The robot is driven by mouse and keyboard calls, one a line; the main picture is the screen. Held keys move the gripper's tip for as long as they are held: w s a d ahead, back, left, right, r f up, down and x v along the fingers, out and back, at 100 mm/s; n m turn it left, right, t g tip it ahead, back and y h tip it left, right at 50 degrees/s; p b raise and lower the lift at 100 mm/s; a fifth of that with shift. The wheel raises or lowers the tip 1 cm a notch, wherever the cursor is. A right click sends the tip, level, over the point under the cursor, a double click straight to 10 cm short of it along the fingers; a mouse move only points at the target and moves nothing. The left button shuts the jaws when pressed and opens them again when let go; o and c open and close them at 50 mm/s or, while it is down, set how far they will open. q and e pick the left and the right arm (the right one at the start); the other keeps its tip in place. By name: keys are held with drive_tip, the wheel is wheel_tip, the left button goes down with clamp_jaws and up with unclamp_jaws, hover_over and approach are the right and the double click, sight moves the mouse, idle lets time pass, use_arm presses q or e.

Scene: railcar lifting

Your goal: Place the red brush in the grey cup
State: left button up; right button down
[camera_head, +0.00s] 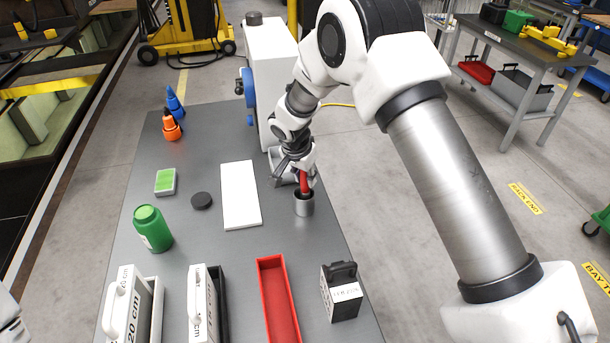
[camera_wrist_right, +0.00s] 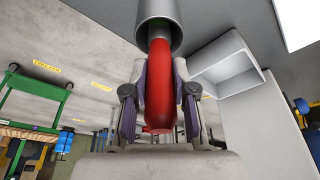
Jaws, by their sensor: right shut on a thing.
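The grey cup (camera_head: 304,207) stands upright near the right edge of the grey table. The red brush (camera_head: 304,182) is roughly upright over it, its lower end at the cup's mouth. My right gripper (camera_head: 297,173) is shut on the brush just above the cup. In the right wrist view the red brush (camera_wrist_right: 158,88) sits between the two finger pads of the right gripper (camera_wrist_right: 158,78). Its far end goes into the opening of the grey cup (camera_wrist_right: 157,14); how deep is hidden. My left gripper is not in view.
A grey open bin (camera_head: 275,180) lies behind the cup, close to my right gripper. A white machine (camera_head: 270,70) stands behind that. A white board (camera_head: 240,195), green bottle (camera_head: 152,229), red tray (camera_head: 277,300) and black-and-white block (camera_head: 342,295) are also on the table.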

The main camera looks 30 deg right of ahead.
drive_tip(key=c, duration=0.9)
unclamp_jaws()
drive_tip(key=shift+f, duration=0.1)
drive_tip(key=shift+c, duration=0.2)
drive_tip(key=shift+r+p, duration=0.3)
drive_tip(key=b+v, duration=0.2)
drive_tip(key=v, duration=0.9)
drive_tip(key=shift+r, duration=0.3)
drive_tip(key=shift+s+a, duration=0.1)
